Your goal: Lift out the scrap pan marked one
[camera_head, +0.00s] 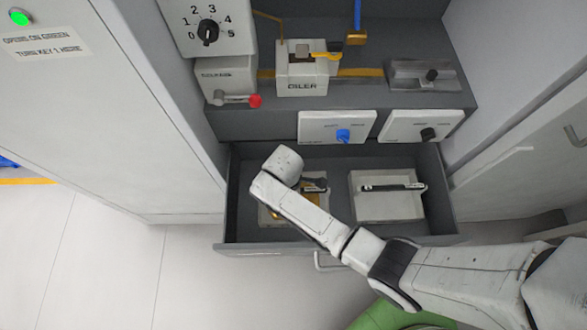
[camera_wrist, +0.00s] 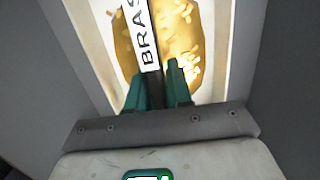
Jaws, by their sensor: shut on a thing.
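A pale scrap pan (camera_head: 266,215) sits at the left of the open drawer, partly hidden by my arm. In the wrist view the same pan (camera_wrist: 92,45) holds golden chips, and a white bar handle (camera_wrist: 143,38) lettered "BRAS", cut off by the frame, runs across it. My gripper (camera_wrist: 157,82) has its teal fingers on either side of this handle, shut on it. In the head view my gripper (camera_head: 316,186) is over the left pan. A second pale pan (camera_head: 390,211) with a dark-and-white handle bar stands to the right. I cannot read a number on either pan.
The grey drawer (camera_head: 238,240) is pulled out, its walls close around both pans. A cabinet (camera_head: 125,120) stands left. Floor (camera_head: 120,270) is clear at front left.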

